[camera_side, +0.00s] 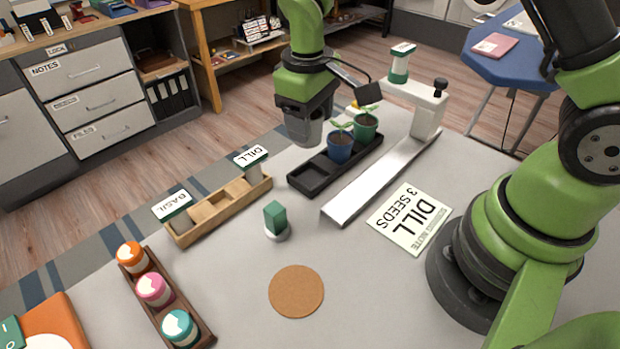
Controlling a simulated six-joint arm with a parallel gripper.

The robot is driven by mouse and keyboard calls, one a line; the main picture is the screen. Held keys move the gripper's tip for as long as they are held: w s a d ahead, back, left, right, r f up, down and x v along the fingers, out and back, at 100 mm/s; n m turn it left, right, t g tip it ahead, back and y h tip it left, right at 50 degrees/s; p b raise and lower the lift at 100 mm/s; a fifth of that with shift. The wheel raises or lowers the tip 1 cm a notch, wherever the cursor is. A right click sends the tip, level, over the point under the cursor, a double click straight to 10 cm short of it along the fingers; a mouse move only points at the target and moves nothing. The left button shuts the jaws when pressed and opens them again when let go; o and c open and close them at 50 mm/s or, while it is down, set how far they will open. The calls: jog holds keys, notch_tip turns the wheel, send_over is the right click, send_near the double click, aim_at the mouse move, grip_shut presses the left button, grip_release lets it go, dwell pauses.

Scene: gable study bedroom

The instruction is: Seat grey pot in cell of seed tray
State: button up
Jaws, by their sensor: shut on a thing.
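The grey pot (303,131) hangs below my gripper (306,108), which is shut on it; the fingertips are partly hidden. The black seed tray (307,184) lies on the table, running from lower left to upper right. A blue pot (340,147) with a seedling stands in its middle part and a green pot (365,127) with a seedling at its far right end. The left end of the tray is empty. The grey pot appears above and behind the tray's left part; I cannot tell its exact height.
A white sloped ramp (376,185) with a post runs along the tray's right side. A wooden label rack (219,213), a green block on a white base (276,221), a cork disc (296,291) and a DILL note (409,219) lie around. The table's front middle is mostly clear.

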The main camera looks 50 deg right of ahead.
jog(key=f, duration=0.5)
jog(key=shift+w+d+f, duration=0.1)
jog(key=shift+d, duration=0.3)
jog(key=shift+f, duration=2.35)
jog(key=shift+f, duration=0.15)
jog(key=o, duration=1)
jog(key=shift+o, duration=0.2)
